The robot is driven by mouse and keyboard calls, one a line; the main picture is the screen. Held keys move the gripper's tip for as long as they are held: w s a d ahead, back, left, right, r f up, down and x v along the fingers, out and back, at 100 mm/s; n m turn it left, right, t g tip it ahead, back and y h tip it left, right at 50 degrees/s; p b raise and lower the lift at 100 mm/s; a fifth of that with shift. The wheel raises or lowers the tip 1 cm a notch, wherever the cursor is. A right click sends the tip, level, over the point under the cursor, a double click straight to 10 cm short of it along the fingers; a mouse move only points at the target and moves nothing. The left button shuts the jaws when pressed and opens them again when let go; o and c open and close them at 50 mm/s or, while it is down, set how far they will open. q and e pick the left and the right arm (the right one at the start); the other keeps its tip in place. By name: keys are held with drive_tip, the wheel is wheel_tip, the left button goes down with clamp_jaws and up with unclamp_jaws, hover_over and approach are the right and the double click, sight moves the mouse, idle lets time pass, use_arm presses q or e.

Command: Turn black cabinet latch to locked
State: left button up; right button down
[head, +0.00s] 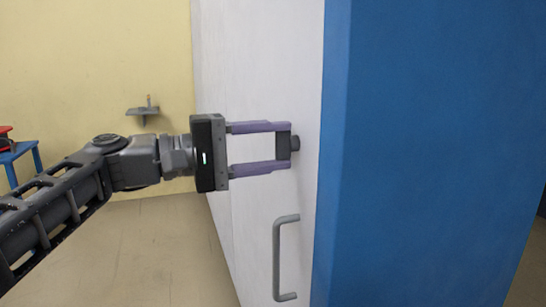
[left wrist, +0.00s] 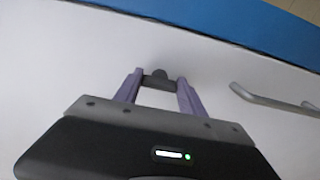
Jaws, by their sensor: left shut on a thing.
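The black cabinet latch (head: 295,143) is a small dark knob on the white face of the cabinet (head: 240,60), above the grey bar handle. My left gripper (head: 284,147) reaches in from the left, with its purple fingers around a dark part of the latch. In the left wrist view the latch (left wrist: 158,75) shows between the fingertips of my left gripper (left wrist: 158,82). The fingers are shut on it and partly hide it. I cannot tell the latch's turn position. My right gripper is out of view.
The grey bar handle (head: 279,258) sticks out below the latch; it also shows in the left wrist view (left wrist: 265,100). The cabinet's blue side (head: 430,150) fills the right. A small wall shelf (head: 146,109) and a blue table (head: 20,153) stand at left. Open floor lies between.

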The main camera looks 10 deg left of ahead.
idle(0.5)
use_arm(q)
drive_tip(key=o, duration=1.4)
drive_tip(key=shift+c, duration=0.2)
drive_tip(key=v, duration=0.7)
drive_tip(key=shift+s+a+p, duration=0.25)
drive_tip(key=shift+a+p, duration=0.1)
drive_tip(key=shift+p, duration=0.1)
